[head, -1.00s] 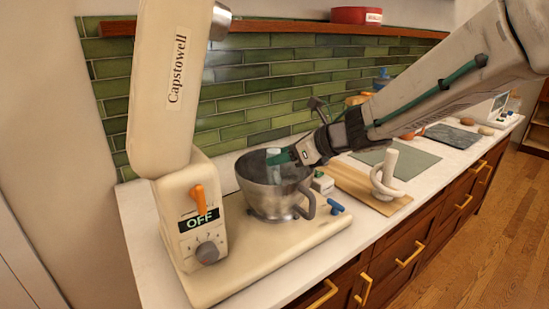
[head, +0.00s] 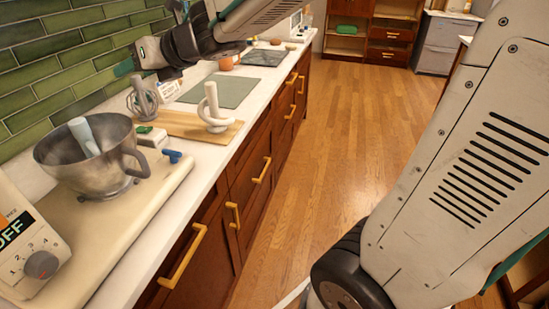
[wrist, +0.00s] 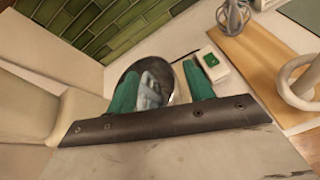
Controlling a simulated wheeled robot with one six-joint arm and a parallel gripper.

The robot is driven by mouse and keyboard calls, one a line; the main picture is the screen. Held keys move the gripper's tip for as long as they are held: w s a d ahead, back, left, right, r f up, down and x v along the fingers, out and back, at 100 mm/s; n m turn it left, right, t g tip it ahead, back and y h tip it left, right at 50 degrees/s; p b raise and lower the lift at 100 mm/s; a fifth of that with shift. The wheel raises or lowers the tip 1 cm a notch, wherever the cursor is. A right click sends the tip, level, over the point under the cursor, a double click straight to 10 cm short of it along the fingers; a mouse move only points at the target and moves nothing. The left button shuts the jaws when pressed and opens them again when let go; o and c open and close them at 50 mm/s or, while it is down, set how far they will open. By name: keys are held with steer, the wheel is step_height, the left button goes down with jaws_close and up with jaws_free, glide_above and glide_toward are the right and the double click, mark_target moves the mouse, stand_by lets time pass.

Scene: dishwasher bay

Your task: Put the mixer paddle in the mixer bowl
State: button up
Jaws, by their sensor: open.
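The steel mixer bowl (head: 60,160) stands upright on the cream mixer base, its handle to the right. A pale blue-grey piece, apparently the mixer paddle (head: 84,136), leans inside it with its upper end above the rim. Its lower part is hidden by the bowl wall. My gripper (head: 124,68) is above and behind the bowl, open and clear of it. In the wrist view its two teal fingers (wrist: 160,74) are spread, with the bowl and paddle (wrist: 150,90) seen beyond the gap between them.
A blue lever (head: 172,156) is beside the bowl. The mixer's control panel (head: 35,250) reads OFF. A grey-green mat (head: 218,90) lies farther along the counter. The floor is clear.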

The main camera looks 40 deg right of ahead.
steer(key=s+d+r+m+t+h, duration=0.25)
steer(key=d+m+h, duration=0.45)
steer(key=d+m, duration=0.5)
steer(key=s+d+f+m+g+h, duration=0.45)
steer(key=s+m, duration=0.55)
steer(key=m, duration=0.3)
steer(key=s+a+f+m+g+y, duration=0.2)
steer(key=s+m, duration=0.4)
steer(key=s, duration=0.3)
steer(key=s+a+f+m+g+y, duration=0.2)
steer(key=s+f+m+g, duration=0.4)
steer(key=s, duration=0.4)
steer(key=shift+s+a+f+m, duration=0.25)
steer(key=shift+a+m, duration=0.55)
steer(key=shift+a, duration=0.1)
steer(key=shift+w+y, duration=0.15)
steer(key=shift+y, duration=0.1)
